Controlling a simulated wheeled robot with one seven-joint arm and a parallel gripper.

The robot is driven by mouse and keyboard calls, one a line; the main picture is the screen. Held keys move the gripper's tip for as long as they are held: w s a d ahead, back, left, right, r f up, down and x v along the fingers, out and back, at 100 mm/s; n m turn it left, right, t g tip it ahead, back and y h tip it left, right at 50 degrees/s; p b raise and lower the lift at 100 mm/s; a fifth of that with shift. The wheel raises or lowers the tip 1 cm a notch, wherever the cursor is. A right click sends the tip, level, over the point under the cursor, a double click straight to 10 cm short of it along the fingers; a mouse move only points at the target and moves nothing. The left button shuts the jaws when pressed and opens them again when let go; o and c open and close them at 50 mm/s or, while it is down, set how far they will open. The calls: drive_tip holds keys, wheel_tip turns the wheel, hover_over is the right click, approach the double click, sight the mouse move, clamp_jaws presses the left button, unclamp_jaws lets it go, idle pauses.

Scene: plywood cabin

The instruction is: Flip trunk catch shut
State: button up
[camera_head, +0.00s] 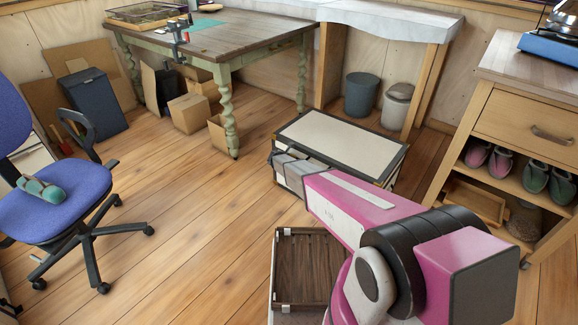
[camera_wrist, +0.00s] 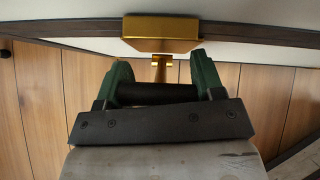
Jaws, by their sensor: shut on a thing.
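The trunk (camera_head: 342,142) is a low cream box with dark edging, standing on the floor with its lid down. In the wrist view its brass catch (camera_wrist: 160,27) is a gold block on the dark edge strip (camera_wrist: 75,28), with a narrow gold tongue (camera_wrist: 161,66) hanging below. In the head view my gripper (camera_head: 275,158) is at the trunk's left front side, and the catch is hidden there.
A dark-bottomed open tray or box (camera_head: 308,262) lies in front of the trunk. A blue office chair (camera_head: 55,195) stands at left, a green-legged table (camera_head: 215,45) behind. A wooden cabinet (camera_head: 520,110) stands at right. Floor left of the trunk is clear.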

drive_tip(key=o, duration=1.2)
drive_tip(key=shift+s+d, duration=0.2)
drive_tip(key=shift+d, duration=0.2)
drive_tip(key=shift+w+a, duration=0.15)
drive_tip(key=shift+a, duration=0.1)
drive_tip(key=v, duration=1)
drive_tip(key=shift+s+a+r, duration=0.15)
drive_tip(key=shift+s+r, duration=0.1)
drive_tip(key=shift+s, duration=0.05)
